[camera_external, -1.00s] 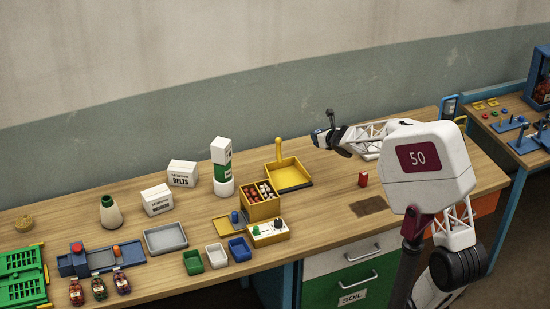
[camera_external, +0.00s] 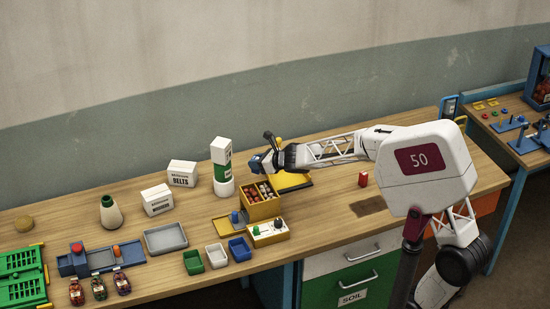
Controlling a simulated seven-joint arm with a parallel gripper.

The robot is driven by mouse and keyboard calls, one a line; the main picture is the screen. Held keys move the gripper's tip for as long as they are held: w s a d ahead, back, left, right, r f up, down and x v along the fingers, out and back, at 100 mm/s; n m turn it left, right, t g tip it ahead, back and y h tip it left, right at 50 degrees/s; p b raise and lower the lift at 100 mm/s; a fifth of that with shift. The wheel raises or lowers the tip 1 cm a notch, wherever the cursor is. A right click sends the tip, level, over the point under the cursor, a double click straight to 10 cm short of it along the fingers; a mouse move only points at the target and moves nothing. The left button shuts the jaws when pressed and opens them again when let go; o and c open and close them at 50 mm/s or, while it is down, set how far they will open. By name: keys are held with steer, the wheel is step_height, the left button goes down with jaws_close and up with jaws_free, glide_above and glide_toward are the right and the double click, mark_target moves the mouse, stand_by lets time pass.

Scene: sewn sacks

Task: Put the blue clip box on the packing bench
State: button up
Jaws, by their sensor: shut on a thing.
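My gripper (camera_external: 263,163) is over the wooden bench, above and behind the wooden box with a divided inside. It is shut on a small blue thing (camera_external: 256,163), mostly hidden by the fingers; I cannot tell for sure that it is the blue clip box. The held thing is above the bench top (camera_external: 330,205), apart from the white and green bottle to its left. A small open blue box (camera_external: 240,250) stands at the front of the bench, beside a white one (camera_external: 216,256) and a green one (camera_external: 193,263).
The divided box (camera_external: 263,209) holds red and white items. A yellow dustpan (camera_external: 295,182) lies under my arm. The tall bottle (camera_external: 222,168) and white cartons (camera_external: 182,173) stand to the left.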

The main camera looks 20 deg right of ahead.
steer(key=s+a+n+g+y, duration=0.4)
steer(key=s+a+n+g, duration=0.6)
steer(key=s+a, duration=2.25)
step_height(320, 180, down, 12)
steer(key=w, duration=0.1)
steer(key=shift+w+a, duration=0.15)
steer(key=shift+a, duration=0.2)
steer(key=shift+r, duration=0.1)
steer(key=shift+w+a+f, duration=0.25)
steer(key=shift+w+a, duration=1.25)
steer(key=shift+a, duration=0.7)
steer(key=shift+w+a+f, duration=0.2)
steer(key=shift+w+a, duration=1.3)
steer(key=shift+a, duration=0.7)
steer(key=shift+w+a+f, duration=0.25)
steer(key=shift+w+a, duration=1.25)
steer(key=shift+a, duration=0.7)
steer(key=shift+f, duration=0.1)
steer(key=shift+f, duration=1.7)
